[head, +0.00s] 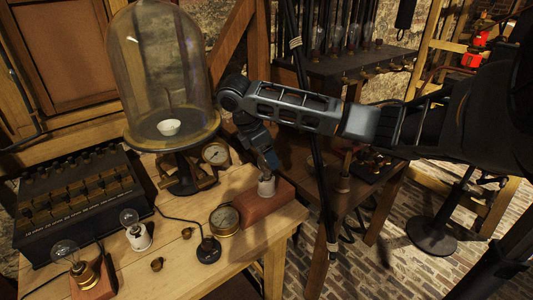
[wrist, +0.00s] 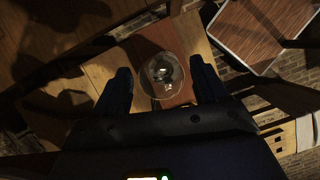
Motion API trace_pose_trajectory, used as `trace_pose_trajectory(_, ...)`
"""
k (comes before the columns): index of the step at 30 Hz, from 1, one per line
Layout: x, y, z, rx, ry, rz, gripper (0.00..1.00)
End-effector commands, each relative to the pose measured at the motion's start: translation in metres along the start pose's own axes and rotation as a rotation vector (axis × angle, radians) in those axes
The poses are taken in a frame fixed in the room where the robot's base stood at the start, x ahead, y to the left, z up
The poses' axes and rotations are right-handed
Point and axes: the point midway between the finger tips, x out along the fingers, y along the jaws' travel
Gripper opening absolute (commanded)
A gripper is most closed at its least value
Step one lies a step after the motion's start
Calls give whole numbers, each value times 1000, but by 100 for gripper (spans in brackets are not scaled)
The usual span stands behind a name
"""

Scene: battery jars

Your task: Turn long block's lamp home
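The long block (head: 263,204) is a reddish-brown wooden block near the right edge of the wooden table. A white lamp holder (head: 266,186) stands on it. Its clear glass lamp (wrist: 162,74) shows from above in the wrist view, between my fingers. My gripper (head: 262,147) points down over this lamp. In the wrist view my gripper (wrist: 161,70) is open, one finger on each side of the bulb, with a visible gap on both sides. In the head view the fingers partly hide the bulb. The lamp's seating in the holder cannot be made out.
A glass dome (head: 165,80) stands close left of my gripper. Brass gauges (head: 224,220) (head: 215,154), a black corded disc (head: 208,250), a white-socket lamp (head: 137,232), a brass-socket lamp (head: 75,268) and a black switch box (head: 80,205) stand on the table.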

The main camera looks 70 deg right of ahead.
Motion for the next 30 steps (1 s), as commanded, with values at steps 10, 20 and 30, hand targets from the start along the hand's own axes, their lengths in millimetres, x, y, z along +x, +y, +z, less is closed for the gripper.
trace_pose_trajectory(10, 0, 0, 0, -1, 0, 0, 85)
trace_pose_trajectory(20, -29, 1, 1, -3, -4, 5, 85)
trace_pose_trajectory(30, -71, 1, 0, -1, -1, 3, 85)
